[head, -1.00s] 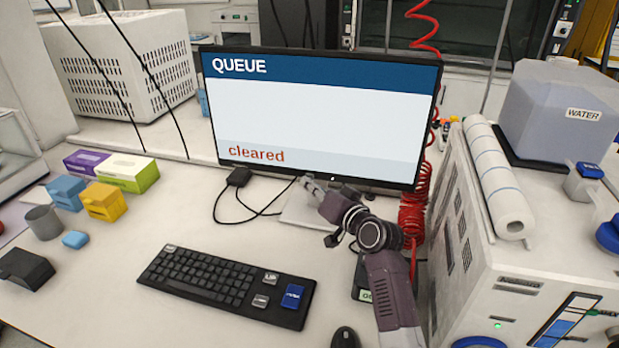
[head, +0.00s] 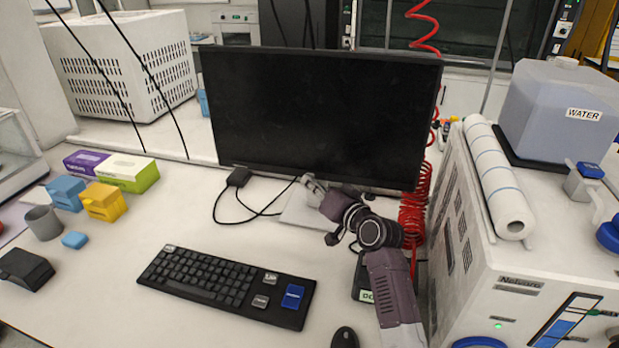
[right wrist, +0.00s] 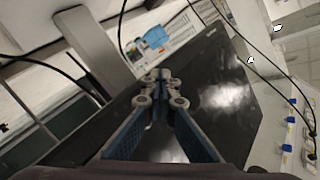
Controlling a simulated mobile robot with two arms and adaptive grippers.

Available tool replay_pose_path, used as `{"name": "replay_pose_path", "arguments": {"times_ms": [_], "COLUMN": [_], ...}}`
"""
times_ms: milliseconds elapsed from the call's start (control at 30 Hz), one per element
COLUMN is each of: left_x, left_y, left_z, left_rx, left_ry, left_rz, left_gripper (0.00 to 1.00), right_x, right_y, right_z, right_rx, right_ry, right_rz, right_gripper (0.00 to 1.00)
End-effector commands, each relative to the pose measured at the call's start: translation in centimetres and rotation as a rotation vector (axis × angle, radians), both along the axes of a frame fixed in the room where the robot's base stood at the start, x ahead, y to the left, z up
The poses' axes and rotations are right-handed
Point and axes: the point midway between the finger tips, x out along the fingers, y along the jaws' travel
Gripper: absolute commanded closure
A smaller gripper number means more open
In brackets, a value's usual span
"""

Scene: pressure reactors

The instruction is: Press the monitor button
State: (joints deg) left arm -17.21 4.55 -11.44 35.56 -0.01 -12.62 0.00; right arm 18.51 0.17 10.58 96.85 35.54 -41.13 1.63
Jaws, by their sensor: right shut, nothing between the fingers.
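The monitor (head: 318,112) stands on the bench with a dark, blank screen. It also fills the middle of the right wrist view (right wrist: 215,95) as a dark glossy panel. My right gripper (head: 308,182) is shut and empty, with its tips at the monitor's lower edge. In the right wrist view its fingers (right wrist: 160,76) meet in front of the monitor. I cannot tell whether they touch it. The monitor button cannot be made out behind the gripper and arm. My left gripper is not in view.
A black keyboard (head: 225,287) lies in front of the monitor, with a mouse (head: 345,338) to its right. Cables run behind the keyboard. Boxes (head: 112,170) stand at left. A large white machine (head: 500,262) with a paper roll (head: 497,185) and water tank (head: 563,108) bounds the right.

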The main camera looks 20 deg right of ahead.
Motion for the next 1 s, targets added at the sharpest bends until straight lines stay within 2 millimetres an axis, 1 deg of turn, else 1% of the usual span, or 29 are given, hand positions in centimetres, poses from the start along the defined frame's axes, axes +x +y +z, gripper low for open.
{"name": "replay_pose_path", "arguments": {"times_ms": [300, 667, 1000], "left_x": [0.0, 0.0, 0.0], "left_y": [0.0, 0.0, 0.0], "left_z": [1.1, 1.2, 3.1], "left_rx": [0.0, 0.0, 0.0], "left_ry": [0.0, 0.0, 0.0], "left_rz": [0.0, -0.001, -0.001], "left_gripper": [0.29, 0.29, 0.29], "right_x": [-1.2, -1.5, -4.2], "right_y": [0.8, 0.9, 2.6], "right_z": [0.1, 0.0, 0.1], "right_rx": [0.0, 0.001, -0.001], "right_ry": [0.001, 0.001, 0.003], "right_rz": [0.001, 0.0, 0.001], "right_gripper": [1.0, 1.0, 1.0]}}
